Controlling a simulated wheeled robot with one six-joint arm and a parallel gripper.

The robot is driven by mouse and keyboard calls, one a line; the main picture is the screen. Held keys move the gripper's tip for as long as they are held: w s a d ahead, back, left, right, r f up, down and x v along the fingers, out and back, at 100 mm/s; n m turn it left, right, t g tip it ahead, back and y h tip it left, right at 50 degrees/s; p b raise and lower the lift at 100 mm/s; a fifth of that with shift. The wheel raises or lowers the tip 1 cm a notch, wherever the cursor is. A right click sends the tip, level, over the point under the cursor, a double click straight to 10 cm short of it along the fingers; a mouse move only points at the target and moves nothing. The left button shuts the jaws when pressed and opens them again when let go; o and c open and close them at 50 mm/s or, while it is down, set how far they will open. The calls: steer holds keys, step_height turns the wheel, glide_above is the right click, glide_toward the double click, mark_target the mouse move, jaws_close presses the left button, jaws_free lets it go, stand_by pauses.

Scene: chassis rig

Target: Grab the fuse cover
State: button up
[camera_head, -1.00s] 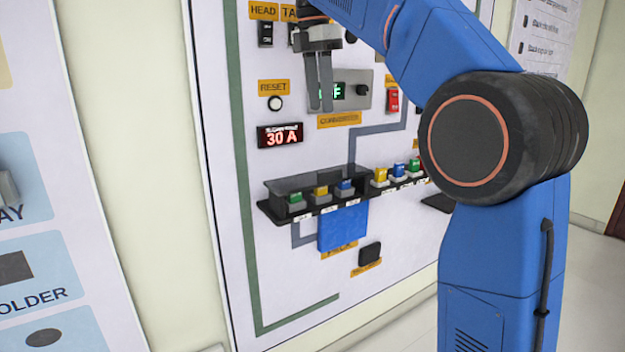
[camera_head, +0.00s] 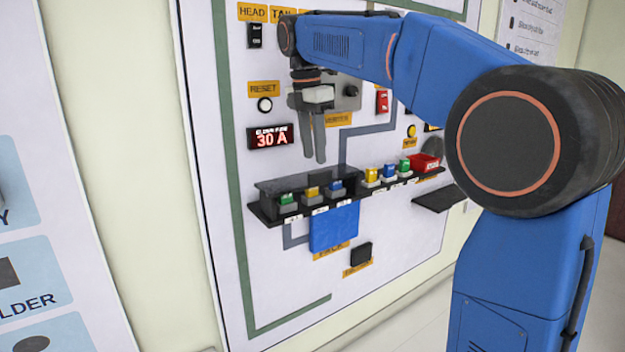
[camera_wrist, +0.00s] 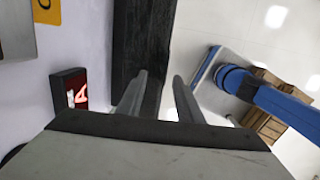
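The dark, smoky fuse cover (camera_head: 300,180) appears as a box-like lid over the left group of fuses on a black shelf, mounted on the white panel. Green, yellow and blue fuses (camera_head: 312,192) show at its open front. In the wrist view a long dark surface (camera_wrist: 142,40) lies beyond the fingers; it seems to be the cover or shelf. My gripper (camera_head: 314,160) points down above the cover, apart from it, with its two fingers parted and nothing between them. The fingers also show in the wrist view (camera_wrist: 160,85), with a clear gap.
A blue plate (camera_head: 334,229) hangs below the shelf. More fuses (camera_head: 388,172) and a red bin (camera_head: 424,163) are to the right. A lit 30 A display (camera_head: 271,137) is left of my gripper. A small black shelf (camera_head: 440,198) juts out at the right.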

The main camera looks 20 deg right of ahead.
mark_target(312, 174)
steer(key=shift+s+d+f, duration=0.1)
steer(key=shift+d+f, duration=0.15)
steer(key=shift+f, duration=0.6)
steer(key=shift+w+d+f, duration=0.1)
steer(key=shift+d+f, duration=0.15)
steer(key=shift+f, duration=0.65)
steer(key=shift+s+d+f, duration=0.1)
steer(key=shift+d+f, duration=0.15)
steer(key=shift+f, duration=0.6)
jaws_close()
